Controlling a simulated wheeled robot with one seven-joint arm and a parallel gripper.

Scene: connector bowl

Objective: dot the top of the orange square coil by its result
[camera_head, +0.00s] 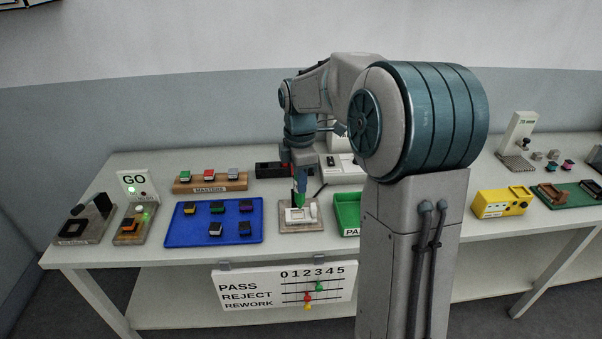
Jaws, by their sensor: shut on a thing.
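The orange square coil (130,226) appears to be the small orange and dark block in the test fixture (124,239) at the left of the table. Beside it, the GO / NO GO sign (137,183) reads GO large, with a green light lit below. My gripper (299,184) is shut on a slim green marker-like thing (299,200), held upright with its lower end down. It is over a wooden stand (288,229) with a white top, in the middle of the table, well right of the coil. Whether its tip touches the stand is too small to tell.
A blue tray (185,235) with several dark-based coloured coils lies between the fixture and the stand. Behind it is a wooden MASTERS rack (209,188). A green tray (346,226), partly hidden by my arm, stands right. A tally board (285,286) hangs at the front edge.

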